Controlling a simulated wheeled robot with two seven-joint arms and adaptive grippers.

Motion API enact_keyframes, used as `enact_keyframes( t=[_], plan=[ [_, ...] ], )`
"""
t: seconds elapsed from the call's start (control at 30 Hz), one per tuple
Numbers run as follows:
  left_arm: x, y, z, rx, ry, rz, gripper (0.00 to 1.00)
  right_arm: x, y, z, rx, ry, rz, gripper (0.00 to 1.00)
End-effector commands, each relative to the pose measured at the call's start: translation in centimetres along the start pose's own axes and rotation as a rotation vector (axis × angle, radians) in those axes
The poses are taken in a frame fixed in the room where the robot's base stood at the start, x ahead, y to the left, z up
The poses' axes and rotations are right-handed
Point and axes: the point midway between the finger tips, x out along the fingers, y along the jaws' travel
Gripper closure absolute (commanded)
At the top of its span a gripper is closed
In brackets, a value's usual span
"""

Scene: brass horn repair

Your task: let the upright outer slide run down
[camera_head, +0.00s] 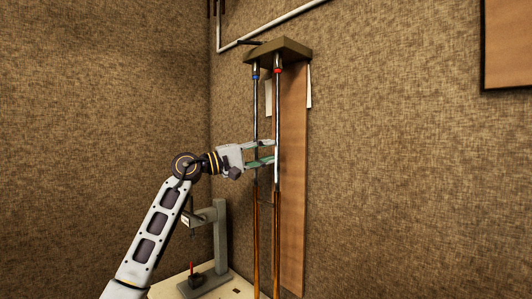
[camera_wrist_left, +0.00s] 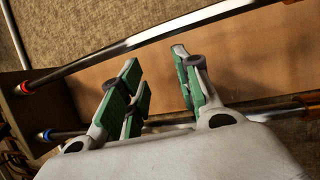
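The outer slide (camera_head: 277,235) is a pair of upright brass tubes, low on two chrome inner tubes (camera_head: 277,110). The chrome tubes hang from a dark bracket (camera_head: 280,50), one with a blue ring and one with a red. In the left wrist view a chrome tube (camera_wrist_left: 170,33) crosses the top, and brass (camera_wrist_left: 311,100) shows at the right edge. My left gripper (camera_head: 272,152) is level with the chrome part, above the brass. Its green-padded fingers (camera_wrist_left: 157,65) are apart, one above the other, with nothing seen clamped between them. My right gripper is out of view.
A wooden board (camera_head: 293,180) hangs on the wall close behind the tubes. A grey stand (camera_head: 222,240) and a small red-topped item (camera_head: 191,268) are on a pale tabletop (camera_head: 238,288) below my left arm. A white pipe (camera_head: 265,35) runs along the wall above.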

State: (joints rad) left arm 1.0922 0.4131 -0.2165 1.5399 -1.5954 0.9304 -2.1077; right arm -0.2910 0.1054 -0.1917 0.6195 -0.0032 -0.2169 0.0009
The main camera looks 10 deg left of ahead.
Motion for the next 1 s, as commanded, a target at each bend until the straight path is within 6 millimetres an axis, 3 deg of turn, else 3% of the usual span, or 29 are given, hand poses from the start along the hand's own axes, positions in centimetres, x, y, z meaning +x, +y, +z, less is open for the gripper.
enact_keyframes(
  t=[0.07, 0.33, 0.67, 0.93, 1.0],
  plan=[
    [0.0, 0.0, 0.0, 0.000, 0.000, 0.000, 0.67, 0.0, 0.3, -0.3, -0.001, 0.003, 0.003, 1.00],
    [0.0, 0.0, 0.0, 0.000, 0.000, 0.000, 1.00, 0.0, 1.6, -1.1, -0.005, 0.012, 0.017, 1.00],
    [0.0, 0.0, 0.0, 0.000, 0.000, 0.000, 1.00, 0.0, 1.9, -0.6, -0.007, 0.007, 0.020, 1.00],
    [0.0, 0.0, 0.0, -0.001, 0.000, 0.000, 0.68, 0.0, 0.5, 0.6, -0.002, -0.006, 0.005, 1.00],
    [0.0, 0.0, 0.0, -0.001, 0.000, 0.000, 0.67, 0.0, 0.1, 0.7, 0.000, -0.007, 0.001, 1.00]
  ],
)
